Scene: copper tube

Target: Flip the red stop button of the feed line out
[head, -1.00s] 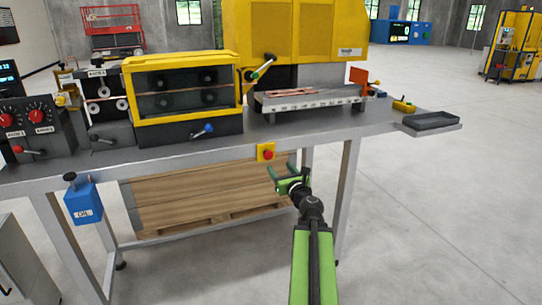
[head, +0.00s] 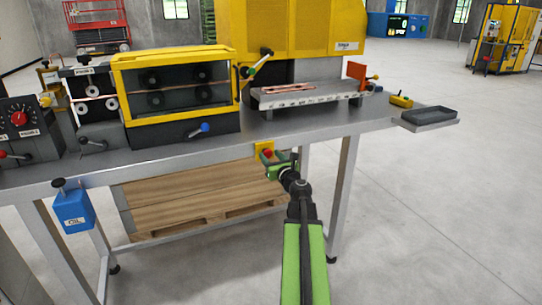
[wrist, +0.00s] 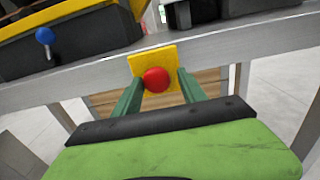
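The red stop button (wrist: 156,80) sits on a yellow plate (wrist: 141,62) on the front edge of the bench. In the head view the red button (head: 268,153) shows on its yellow plate (head: 260,147), partly covered by my gripper. My gripper (head: 278,160) is in front of the plate. In the wrist view my gripper (wrist: 160,88) is open, with one green finger on each side of the button. I cannot tell whether the fingers touch it.
The grey bench (head: 190,153) carries a yellow-framed roller unit (head: 180,55) and a yellow press (head: 300,35). A blue box (head: 75,210) hangs at the bench's front left. A wooden pallet (head: 190,200) lies beneath. Open floor (head: 440,220) is at the right.

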